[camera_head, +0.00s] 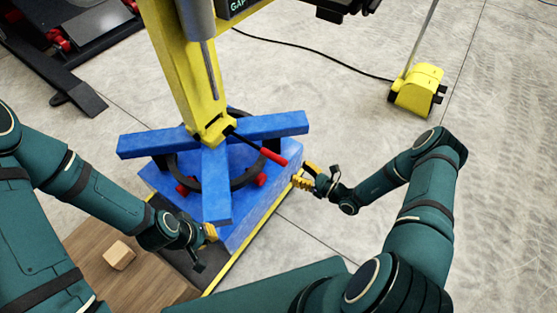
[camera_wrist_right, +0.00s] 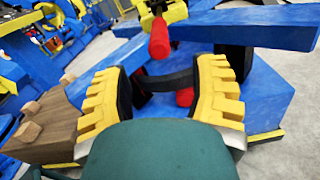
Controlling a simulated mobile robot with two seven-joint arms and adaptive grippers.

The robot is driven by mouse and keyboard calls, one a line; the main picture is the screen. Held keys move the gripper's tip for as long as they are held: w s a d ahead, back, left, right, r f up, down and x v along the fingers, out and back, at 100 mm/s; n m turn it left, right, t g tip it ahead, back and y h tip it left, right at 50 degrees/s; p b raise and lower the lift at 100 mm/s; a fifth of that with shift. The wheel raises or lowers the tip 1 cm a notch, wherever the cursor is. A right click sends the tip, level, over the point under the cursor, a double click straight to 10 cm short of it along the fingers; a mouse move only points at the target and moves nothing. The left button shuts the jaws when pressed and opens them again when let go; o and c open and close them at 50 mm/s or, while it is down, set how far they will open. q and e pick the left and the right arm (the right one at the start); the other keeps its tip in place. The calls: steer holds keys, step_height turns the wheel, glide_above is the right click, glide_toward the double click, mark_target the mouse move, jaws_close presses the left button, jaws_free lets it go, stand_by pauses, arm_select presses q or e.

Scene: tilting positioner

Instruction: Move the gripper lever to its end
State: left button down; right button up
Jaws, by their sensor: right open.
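The gripper lever (camera_head: 273,156) is a black rod with a red handle. It sticks out to the lower right from the foot of the yellow column, above the blue base. In the right wrist view its red handle (camera_wrist_right: 159,38) points toward me, beyond the gap between my fingers. My right gripper (camera_head: 304,177) is open and empty, just to the lower right of the handle's end and apart from it. Its yellow ribbed fingers (camera_wrist_right: 164,80) are spread wide. My left gripper (camera_head: 209,233) is by the near blue arm of the base; its finger opening is unclear.
The positioner has a blue cross-shaped base (camera_head: 283,124) with a black ring and red knobs (camera_head: 261,180). A wooden block (camera_head: 119,255) lies on a wooden surface (camera_head: 95,238) at lower left. A yellow pedal unit (camera_head: 417,90) stands at upper right. Floor to the right is clear.

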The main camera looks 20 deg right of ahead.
mark_target(279, 160)
steer(key=b+x, duration=0.1)
steer(key=x, duration=0.8)
steer(key=shift+w+a, duration=0.1)
steer(key=shift+a, duration=0.1)
steer(key=shift+r, duration=0.1)
jaws_close()
